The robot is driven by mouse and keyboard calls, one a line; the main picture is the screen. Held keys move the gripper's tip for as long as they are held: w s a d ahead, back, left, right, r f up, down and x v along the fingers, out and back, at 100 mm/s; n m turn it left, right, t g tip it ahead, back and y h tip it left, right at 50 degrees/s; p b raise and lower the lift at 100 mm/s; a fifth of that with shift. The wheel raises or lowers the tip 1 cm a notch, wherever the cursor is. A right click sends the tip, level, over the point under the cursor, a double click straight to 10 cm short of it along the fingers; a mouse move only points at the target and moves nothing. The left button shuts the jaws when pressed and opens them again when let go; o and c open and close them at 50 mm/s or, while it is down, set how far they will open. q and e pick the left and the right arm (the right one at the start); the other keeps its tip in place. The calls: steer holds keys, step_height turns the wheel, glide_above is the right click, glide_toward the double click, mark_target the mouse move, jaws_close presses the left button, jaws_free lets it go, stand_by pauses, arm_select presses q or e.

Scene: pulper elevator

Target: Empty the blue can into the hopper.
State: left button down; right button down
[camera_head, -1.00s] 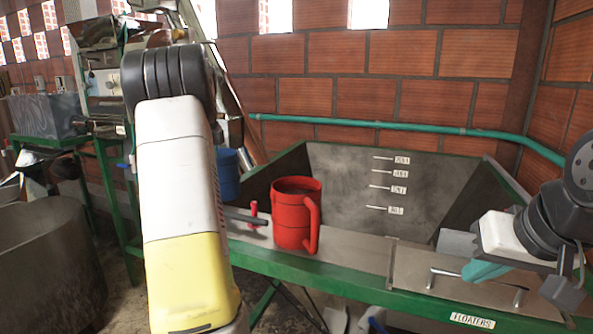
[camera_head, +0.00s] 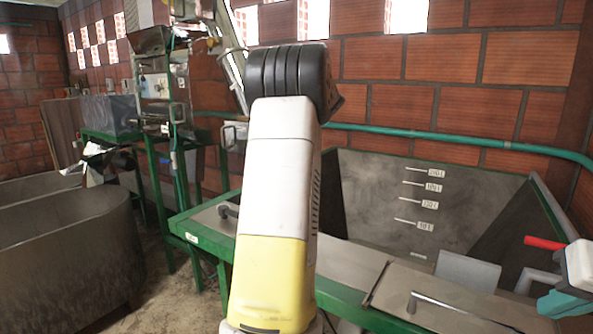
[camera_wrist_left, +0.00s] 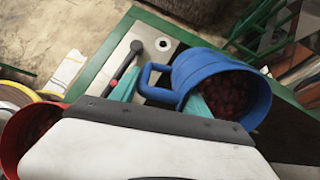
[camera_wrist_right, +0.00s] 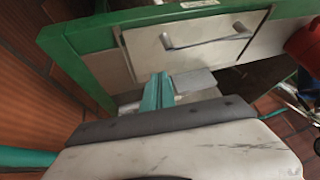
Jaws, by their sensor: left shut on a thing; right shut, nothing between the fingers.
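The blue can (camera_wrist_left: 258,98) holds dark red cherries and looks tilted in the left wrist view. My left gripper (camera_wrist_left: 160,96) is shut on it at its handle side, with teal fingers. In the head view my left arm hides the can and that gripper. The hopper (camera_head: 385,200) is a grey bin with level marks on its back wall and a green frame, right of my left arm. My right gripper (camera_head: 562,303) is at the right edge of the head view. It is shut and empty, also in the right wrist view (camera_wrist_right: 158,92), near the hopper front.
A red can (camera_wrist_left: 12,150) with cherries shows at the left of the left wrist view. A grey lid with a bar handle (camera_head: 450,310) lies along the hopper's front. A large grey tub (camera_head: 70,250) stands at left. A green pipe (camera_head: 450,145) crosses the brick wall.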

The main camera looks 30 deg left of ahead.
arm_select(q)
steer(key=w+d+f+g+y, duration=0.2)
steer(key=d+g+y, duration=0.3)
steer(key=y, duration=1)
steer(key=shift+w+d+f+g, duration=0.2)
steer(key=shift+d+f+g, duration=0.3)
steer(key=shift+d, duration=0.4)
steer(key=shift+f, duration=0.1)
stand_by(0.4)
